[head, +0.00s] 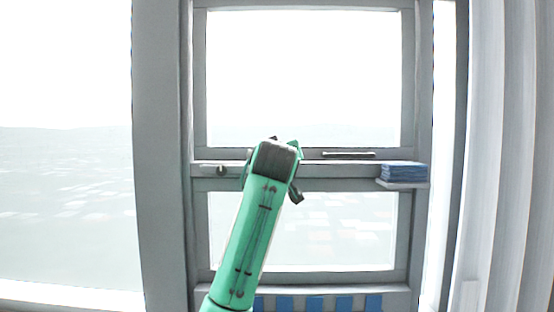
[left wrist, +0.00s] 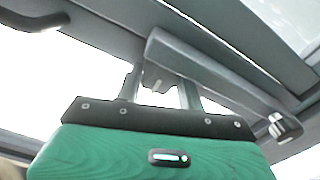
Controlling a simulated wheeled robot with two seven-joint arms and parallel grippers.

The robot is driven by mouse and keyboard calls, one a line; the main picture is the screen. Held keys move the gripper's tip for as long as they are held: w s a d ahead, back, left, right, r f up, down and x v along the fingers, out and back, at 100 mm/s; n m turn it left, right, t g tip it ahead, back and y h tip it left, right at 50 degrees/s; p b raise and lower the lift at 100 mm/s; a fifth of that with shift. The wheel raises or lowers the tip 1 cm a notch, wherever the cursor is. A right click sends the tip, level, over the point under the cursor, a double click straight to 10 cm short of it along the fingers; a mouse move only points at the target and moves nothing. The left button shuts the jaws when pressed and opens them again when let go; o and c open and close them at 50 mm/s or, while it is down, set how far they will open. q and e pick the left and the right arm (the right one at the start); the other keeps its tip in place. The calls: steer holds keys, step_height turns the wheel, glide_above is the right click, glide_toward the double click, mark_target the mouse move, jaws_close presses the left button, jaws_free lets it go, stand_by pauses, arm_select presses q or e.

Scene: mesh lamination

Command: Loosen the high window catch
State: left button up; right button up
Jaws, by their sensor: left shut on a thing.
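A window with a grey frame fills the middle of the head view, and its catch (head: 208,169) sits on the rail between the upper and lower panes. In the left wrist view my left gripper (left wrist: 160,84) is shut on a small grey part, seemingly of the catch, by the end of a long grey bar (left wrist: 220,75). The grip itself is hidden in the head view. My right gripper is out of view.
A dark bar handle (head: 348,154) lies along the rail right of my gripper. A blue stack (head: 403,171) rests on a small ledge at the rail's right end. Blue patches (head: 313,303) show below the window. Pale curtains (head: 510,150) hang at the right.

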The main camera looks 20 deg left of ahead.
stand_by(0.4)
arm_select(q)
steer(key=o, duration=1)
steer(key=shift+s, duration=0.15)
steer(key=b+v, duration=0.6)
steer(key=v, duration=0.7)
steer(key=shift+s+d+b, duration=0.15)
steer(key=shift+s+b, duration=0.15)
steer(key=shift+b, duration=0.05)
steer(key=shift+w, duration=0.1)
